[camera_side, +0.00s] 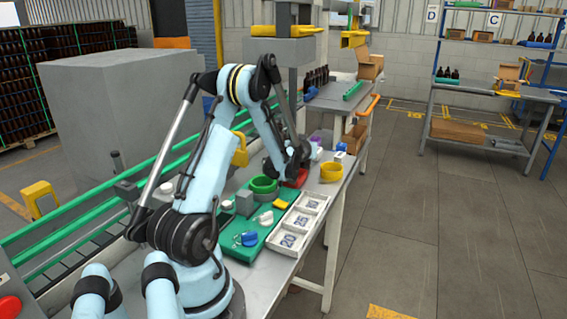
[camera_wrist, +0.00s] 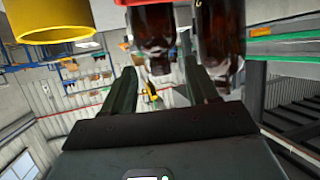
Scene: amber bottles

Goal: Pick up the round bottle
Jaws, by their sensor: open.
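My gripper (camera_side: 289,167) is low over the far part of the workbench in the side view, beside a red holder (camera_side: 297,179). In the wrist view my gripper (camera_wrist: 160,70) is open, with its two dark fingers apart. One amber bottle (camera_wrist: 154,28) shows ahead, in line with the gap between the fingers. A second amber bottle (camera_wrist: 220,35) is to its right, past the right fingertip. Both are cut off by the top edge, and I cannot tell which is round. In the side view my gripper hides that spot, and neither bottle is clear.
A yellow ring (camera_side: 331,171) stands near the bench's right edge; a yellow rim (camera_wrist: 50,28) fills the wrist view's upper left. A green mat (camera_side: 240,247) with small parts and a white tray (camera_side: 275,243) lie nearer. A green-railed conveyor (camera_side: 95,215) runs along the left.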

